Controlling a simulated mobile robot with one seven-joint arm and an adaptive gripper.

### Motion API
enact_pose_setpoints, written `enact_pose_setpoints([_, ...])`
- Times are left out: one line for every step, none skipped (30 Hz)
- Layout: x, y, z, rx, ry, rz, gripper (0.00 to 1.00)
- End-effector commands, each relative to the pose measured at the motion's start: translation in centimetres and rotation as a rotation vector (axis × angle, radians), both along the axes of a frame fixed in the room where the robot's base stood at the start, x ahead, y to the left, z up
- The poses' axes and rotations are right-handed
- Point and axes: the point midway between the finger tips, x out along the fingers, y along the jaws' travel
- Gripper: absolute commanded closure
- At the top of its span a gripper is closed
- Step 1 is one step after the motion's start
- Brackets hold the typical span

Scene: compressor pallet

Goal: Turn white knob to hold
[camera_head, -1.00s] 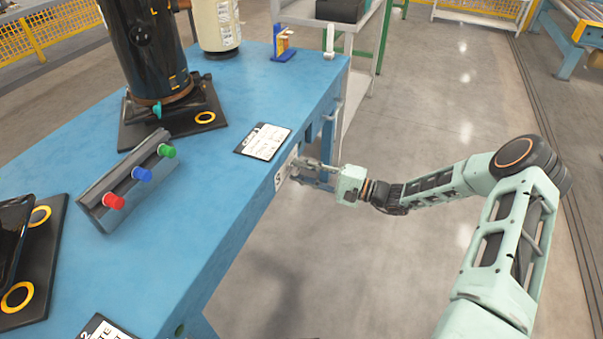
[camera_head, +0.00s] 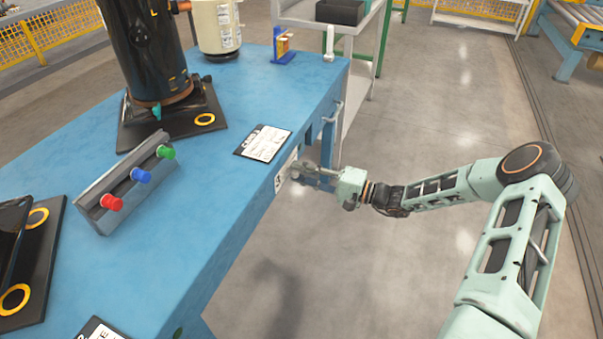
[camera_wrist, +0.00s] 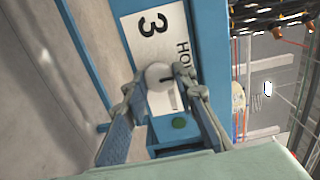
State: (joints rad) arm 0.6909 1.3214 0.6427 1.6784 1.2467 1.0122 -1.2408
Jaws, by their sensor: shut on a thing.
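The white knob (camera_wrist: 160,76) shows in the wrist view on a white label plate (camera_wrist: 143,36) marked "3" and "HO…", the rest of the word being covered. A dark mark shows on the knob's face. My gripper (camera_wrist: 163,82) is shut on the knob, with a finger on either side of it. In the head view my gripper (camera_head: 305,172) reaches the side of the blue table (camera_head: 225,205) at the label plate (camera_head: 286,168). The knob itself is hard to make out there.
A grey block with red (camera_head: 111,203), blue and green knobs sits on the table top. A black compressor (camera_head: 155,50) stands on a dark base behind it. A clipboard (camera_head: 264,143) lies near the table edge above my gripper.

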Motion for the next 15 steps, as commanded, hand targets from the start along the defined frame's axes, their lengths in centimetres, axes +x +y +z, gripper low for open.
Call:
enact_pose_setpoints([0.02, -0.1, -0.07, -0.002, 0.0, -0.001, 0.72])
enact_pose_setpoints([0.02, -0.11, -0.07, -0.002, 0.0, -0.001, 0.68])
enact_pose_setpoints([0.03, -0.11, -0.06, -0.002, 0.0, -0.001, 0.64])
enact_pose_setpoints([0.02, -0.09, -0.05, -0.002, 0.0, -0.001, 0.61])
enact_pose_setpoints([0.02, -0.08, -0.05, -0.002, 0.0, -0.001, 0.58])
enact_pose_setpoints([0.03, -0.07, -0.04, -0.001, -0.001, -0.001, 0.58])
enact_pose_setpoints([0.02, -0.06, -0.04, -0.001, -0.001, -0.001, 0.58])
enact_pose_setpoints([0.02, -0.06, -0.03, -0.001, -0.001, -0.001, 0.58])
enact_pose_setpoints([0.01, -0.05, -0.03, -0.001, 0.0, 0.0, 0.58])
enact_pose_setpoints([0.01, -0.05, -0.02, -0.001, 0.0, 0.0, 0.58])
enact_pose_setpoints([0.02, -0.04, -0.02, -0.001, 0.0, 0.0, 0.58])
enact_pose_setpoints([0.01, -0.05, -0.02, -0.001, 0.0, 0.0, 0.58])
enact_pose_setpoints([0.0, -0.09, -0.02, -0.001, 0.0, 0.0, 0.58])
enact_pose_setpoints([-0.02, -0.18, -0.02, -0.001, 0.0, -0.001, 0.58])
enact_pose_setpoints([-0.07, -0.4, -0.02, -0.001, 0.0, -0.001, 0.58])
